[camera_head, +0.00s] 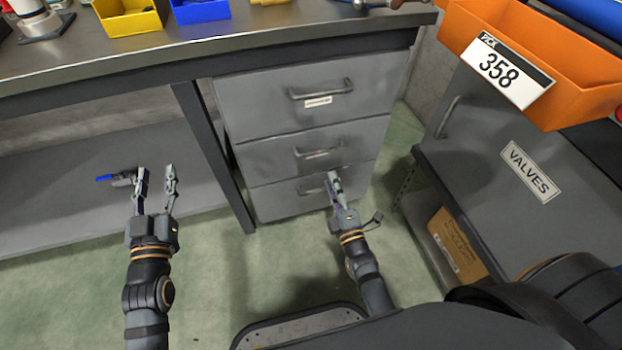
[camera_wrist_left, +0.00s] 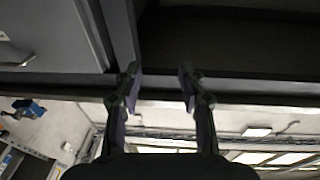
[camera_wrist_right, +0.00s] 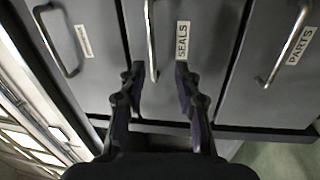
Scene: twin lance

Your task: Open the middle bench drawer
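The middle drawer (camera_head: 275,156) of the grey bench unit is closed, with a bar handle (camera_head: 318,154). In the right wrist view its handle (camera_wrist_right: 151,40) stands beside a SEALS label (camera_wrist_right: 183,40). My right gripper (camera_head: 334,176) is in front of the drawers; in its wrist view (camera_wrist_right: 160,75) the fingers are apart. One end of the middle handle shows between the fingertips, nearer the left finger; I cannot tell if they touch. My left gripper (camera_head: 157,172) is open and empty, left of the drawer unit; its spread fingers also show in the left wrist view (camera_wrist_left: 160,75).
The top drawer (camera_head: 250,100) and the PARTS bottom drawer (camera_wrist_right: 265,95) are closed. A bench leg (camera_head: 212,155) stands between my grippers. A blue-handled tool (camera_head: 116,179) lies beside my left gripper. A VALVES cabinet (camera_head: 540,200) and orange bin (camera_head: 570,90) are at the right.

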